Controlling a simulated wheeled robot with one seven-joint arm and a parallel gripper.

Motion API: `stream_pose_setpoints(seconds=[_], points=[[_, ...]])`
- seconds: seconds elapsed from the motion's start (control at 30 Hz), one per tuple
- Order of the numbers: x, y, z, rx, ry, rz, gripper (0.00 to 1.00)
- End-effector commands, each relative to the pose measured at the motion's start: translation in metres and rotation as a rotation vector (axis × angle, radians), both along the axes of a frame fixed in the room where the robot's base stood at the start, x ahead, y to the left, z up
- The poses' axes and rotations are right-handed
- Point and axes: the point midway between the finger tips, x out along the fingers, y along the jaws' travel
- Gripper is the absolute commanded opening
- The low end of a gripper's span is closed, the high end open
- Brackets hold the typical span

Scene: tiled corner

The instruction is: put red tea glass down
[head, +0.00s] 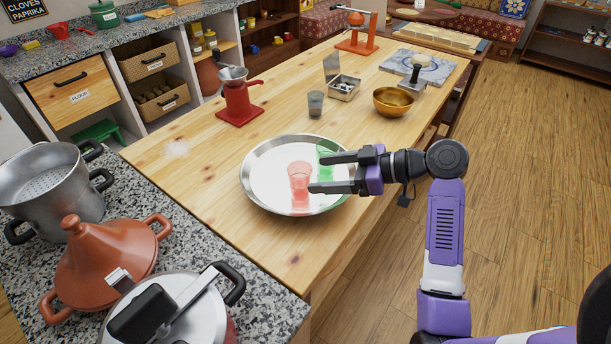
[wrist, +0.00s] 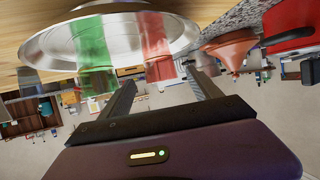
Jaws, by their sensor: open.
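The red tea glass (head: 299,174), see-through, stands upright on the round silver tray (head: 262,197) on the wooden table. The green tea glass (head: 325,154) stands behind it to the right, partly hidden by a finger. My gripper (head: 318,173) is open and empty, reaching in from the right over the tray. Its fingertips end near the red glass, which does not appear to be held. In the wrist view the red glass (wrist: 155,36) is beyond the open fingers, with the green glass (wrist: 97,48) to its left.
A grey glass (head: 315,104), a metal box (head: 344,87), a brass bowl (head: 393,101) and a red grinder (head: 239,104) stand behind the tray. Pots and a clay tagine (head: 105,258) crowd the granite counter at left. Bare wood lies in front of the tray.

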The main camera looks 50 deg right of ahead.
Motion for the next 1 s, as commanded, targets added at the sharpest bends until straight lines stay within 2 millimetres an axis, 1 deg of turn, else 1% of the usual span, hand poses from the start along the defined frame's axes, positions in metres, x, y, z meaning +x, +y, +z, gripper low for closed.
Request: stream_pose_setpoints(seconds=[0.1,0.2,0.3,1.0], points=[[-0.013,-0.006,0.006,0.001,-0.001,-0.001,0.73],[-0.021,-0.008,0.009,0.001,-0.001,-0.001,0.73],[-0.024,-0.009,0.011,0.000,-0.001,0.000,0.73],[-0.024,-0.009,0.011,0.001,0.000,0.000,0.73]])
